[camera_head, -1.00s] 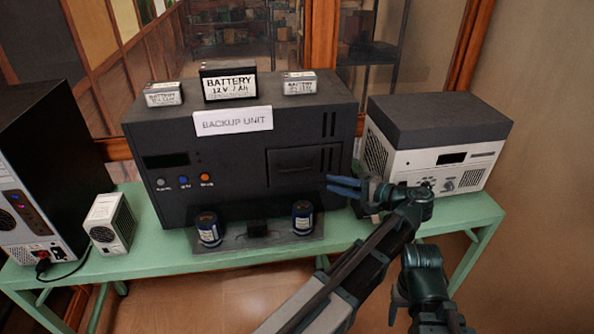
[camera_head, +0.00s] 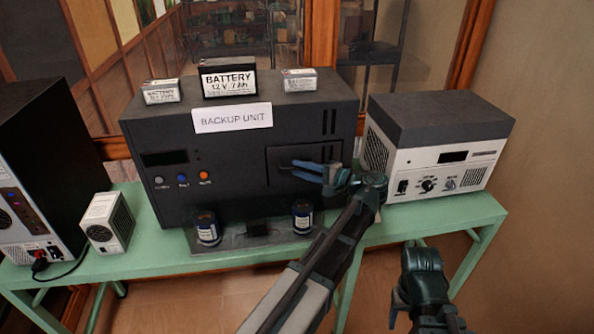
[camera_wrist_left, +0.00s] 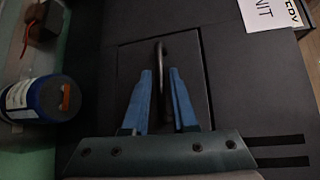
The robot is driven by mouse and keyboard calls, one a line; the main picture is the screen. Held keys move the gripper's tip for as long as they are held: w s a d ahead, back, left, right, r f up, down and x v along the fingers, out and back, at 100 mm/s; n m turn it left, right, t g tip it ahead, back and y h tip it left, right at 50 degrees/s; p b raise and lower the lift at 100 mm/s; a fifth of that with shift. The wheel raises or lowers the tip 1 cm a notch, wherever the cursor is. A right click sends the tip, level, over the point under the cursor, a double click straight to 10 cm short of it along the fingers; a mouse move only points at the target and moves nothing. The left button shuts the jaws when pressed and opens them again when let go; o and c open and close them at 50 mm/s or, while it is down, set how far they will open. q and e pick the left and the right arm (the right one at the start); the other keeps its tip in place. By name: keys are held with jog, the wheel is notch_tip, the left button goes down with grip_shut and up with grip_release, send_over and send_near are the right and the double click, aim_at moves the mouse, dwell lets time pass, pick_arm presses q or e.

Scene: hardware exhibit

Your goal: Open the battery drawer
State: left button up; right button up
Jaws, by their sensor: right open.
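The dark battery drawer (camera_head: 285,156) is a shut panel in the right front of the black backup unit (camera_head: 225,190). It also shows in the left wrist view (camera_wrist_left: 185,50), with a dark bar handle (camera_wrist_left: 160,58) standing out from it. My left gripper (camera_head: 300,168) is in front of the drawer. In the left wrist view its blue fingers (camera_wrist_left: 159,88) are apart, one on each side of the handle; I see gaps beside the bar. My right gripper (camera_head: 398,305) hangs low at the lower right, away from the unit, open, its fingers only partly visible.
Two blue-and-white cylinders (camera_head: 207,229) (camera_head: 302,217) stand in front of the unit. Batteries (camera_head: 229,80) rest on top. A white-and-grey device (camera_head: 440,165) stands close on the right. The green table's (camera_head: 470,215) front right is clear.

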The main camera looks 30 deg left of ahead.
pick_arm(q)
jog(key=shift+x, duration=0.85)
grip_shut()
dwell(0.9)
